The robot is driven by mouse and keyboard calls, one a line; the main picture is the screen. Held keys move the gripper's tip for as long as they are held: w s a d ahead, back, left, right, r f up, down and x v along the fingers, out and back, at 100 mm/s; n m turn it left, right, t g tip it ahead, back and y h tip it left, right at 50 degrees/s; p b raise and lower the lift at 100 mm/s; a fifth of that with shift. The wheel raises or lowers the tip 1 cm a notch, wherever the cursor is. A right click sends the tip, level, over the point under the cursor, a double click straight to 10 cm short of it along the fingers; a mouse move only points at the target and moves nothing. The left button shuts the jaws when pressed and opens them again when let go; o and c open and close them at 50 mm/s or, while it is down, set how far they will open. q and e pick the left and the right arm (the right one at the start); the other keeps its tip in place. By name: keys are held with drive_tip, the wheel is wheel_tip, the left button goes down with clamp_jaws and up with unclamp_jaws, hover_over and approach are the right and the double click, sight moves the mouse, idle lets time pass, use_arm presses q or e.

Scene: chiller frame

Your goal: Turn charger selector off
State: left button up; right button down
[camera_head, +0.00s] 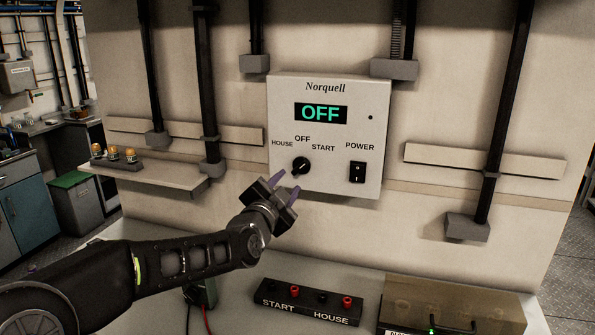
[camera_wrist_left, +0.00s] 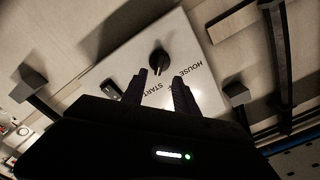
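The charger panel (camera_head: 330,185) is a pale wall box marked Norquell. Its display (camera_head: 320,113) reads OFF in green. The black round selector knob (camera_head: 300,166) sits below the labels HOUSE, OFF and START. My left gripper (camera_head: 285,187) is open and empty, just below and left of the knob, with purple-grey fingers pointing at the panel. In the left wrist view the knob (camera_wrist_left: 159,61) lies beyond the two spread fingertips (camera_wrist_left: 160,80), apart from them. A light pointer line shows on the knob, but I cannot tell which label it marks. My right gripper is out of view.
A black power rocker switch (camera_head: 357,172) is right of the knob. Below are a black terminal block (camera_head: 308,303) marked START and HOUSE and a brownish box (camera_head: 455,300). A wall shelf (camera_head: 160,178) holds small jars at left. Pipes run along the wall.

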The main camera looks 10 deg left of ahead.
sight(298, 169)
use_arm(q)
drive_tip(key=shift+w, duration=0.1)
drive_tip(key=w+p, duration=0.1)
drive_tip(key=w, duration=0.1)
drive_tip(key=w+p, duration=0.1)
drive_tip(key=w, duration=0.2)
drive_tip(key=w+p, duration=0.1)
drive_tip(key=w, duration=0.1)
drive_tip(key=shift+w+d, duration=0.25)
drive_tip(key=shift+w, duration=0.15)
drive_tip(key=shift+c, duration=0.3)
clamp_jaws()
